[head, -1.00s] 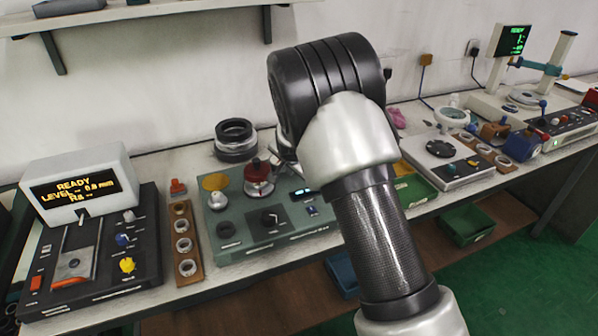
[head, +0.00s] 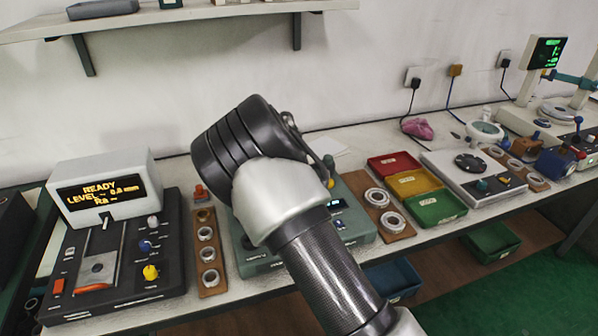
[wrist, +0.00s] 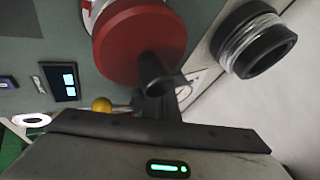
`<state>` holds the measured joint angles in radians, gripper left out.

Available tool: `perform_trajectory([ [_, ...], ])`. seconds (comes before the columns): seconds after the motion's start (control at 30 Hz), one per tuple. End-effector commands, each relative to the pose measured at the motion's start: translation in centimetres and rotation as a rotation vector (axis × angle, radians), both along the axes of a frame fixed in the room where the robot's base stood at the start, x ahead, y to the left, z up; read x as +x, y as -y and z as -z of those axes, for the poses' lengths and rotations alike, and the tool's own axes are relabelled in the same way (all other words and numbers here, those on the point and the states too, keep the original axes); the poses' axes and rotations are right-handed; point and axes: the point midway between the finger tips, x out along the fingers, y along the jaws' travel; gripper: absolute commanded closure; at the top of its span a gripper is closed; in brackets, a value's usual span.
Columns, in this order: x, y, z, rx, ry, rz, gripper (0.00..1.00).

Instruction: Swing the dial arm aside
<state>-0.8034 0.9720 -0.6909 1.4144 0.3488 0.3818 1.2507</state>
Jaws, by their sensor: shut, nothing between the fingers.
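The green-grey gauge station (head: 355,222) stands on the bench, mostly hidden behind my arm in the head view. In the wrist view, its panel (wrist: 40,60) carries a large red round part (wrist: 140,42). A yellow ball (wrist: 101,104) on a short metal rod shows just below the red part; I cannot tell for sure whether this is the dial arm. My gripper (wrist: 158,75) is shut and empty, its dark fingers overlapping the lower edge of the red part in the picture. I cannot tell if they touch it. The head view hides my gripper.
A black ring stack (wrist: 250,40) stands beside the station in the wrist view. In the head view, a READY display unit (head: 104,190) and ring board (head: 207,250) are left. Another ring board (head: 397,224), coloured trays (head: 436,208) and a white station (head: 485,190) are right. A shelf (head: 190,14) hangs above.

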Motion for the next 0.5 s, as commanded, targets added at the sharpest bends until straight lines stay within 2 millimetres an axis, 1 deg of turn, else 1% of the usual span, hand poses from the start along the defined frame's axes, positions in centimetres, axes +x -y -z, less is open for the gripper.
perform_trajectory([
  [0.5,0.29,-0.02,-0.25,0.002,0.008,-0.003,1.00],
])
